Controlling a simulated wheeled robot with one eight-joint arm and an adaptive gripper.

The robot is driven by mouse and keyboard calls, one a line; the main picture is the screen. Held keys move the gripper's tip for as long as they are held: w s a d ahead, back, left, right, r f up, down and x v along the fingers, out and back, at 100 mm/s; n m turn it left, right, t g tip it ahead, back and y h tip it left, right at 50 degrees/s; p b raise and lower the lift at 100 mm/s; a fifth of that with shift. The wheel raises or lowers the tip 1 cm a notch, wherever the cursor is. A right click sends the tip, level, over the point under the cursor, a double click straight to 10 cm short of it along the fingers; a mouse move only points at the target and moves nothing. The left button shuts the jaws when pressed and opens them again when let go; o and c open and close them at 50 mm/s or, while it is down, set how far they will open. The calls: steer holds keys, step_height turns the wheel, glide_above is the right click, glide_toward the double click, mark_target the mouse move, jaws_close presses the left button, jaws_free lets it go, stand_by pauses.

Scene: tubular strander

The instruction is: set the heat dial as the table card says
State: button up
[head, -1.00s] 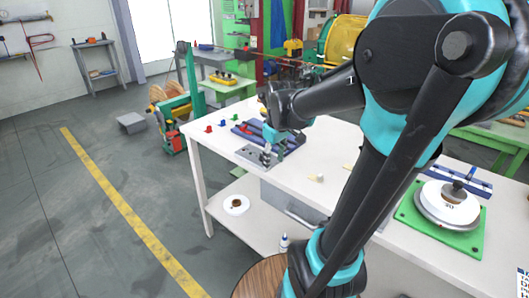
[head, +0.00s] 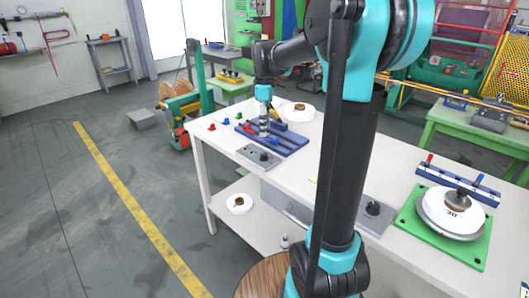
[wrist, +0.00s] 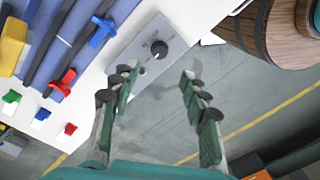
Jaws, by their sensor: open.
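A grey plate with a black round knob (head: 262,156) lies at the left front corner of the white table. In the wrist view the black knob (wrist: 159,47) has a small white mark, with the grey plate around it. A second grey plate with a dark knob (head: 373,208) lies nearer the middle front; I cannot tell from labels which is the heat dial. My gripper (head: 264,128) is above the blue rack, just behind the left plate. In the wrist view my gripper (wrist: 152,103) is open and empty, its fingers apart from the knob. No readable card shows.
The blue rack (head: 291,142) lies behind the left plate, with small coloured pieces (head: 212,127) beside it. A white disc marked 30 (head: 448,212) sits on a green base (head: 468,246) at right. A white roll (head: 298,112) stands behind the rack.

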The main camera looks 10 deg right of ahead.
mark_target(264, 154)
steer(key=f, duration=1.1)
steer(key=shift+s+a, duration=0.1)
steer(key=shift+s, duration=0.1)
jaws_close()
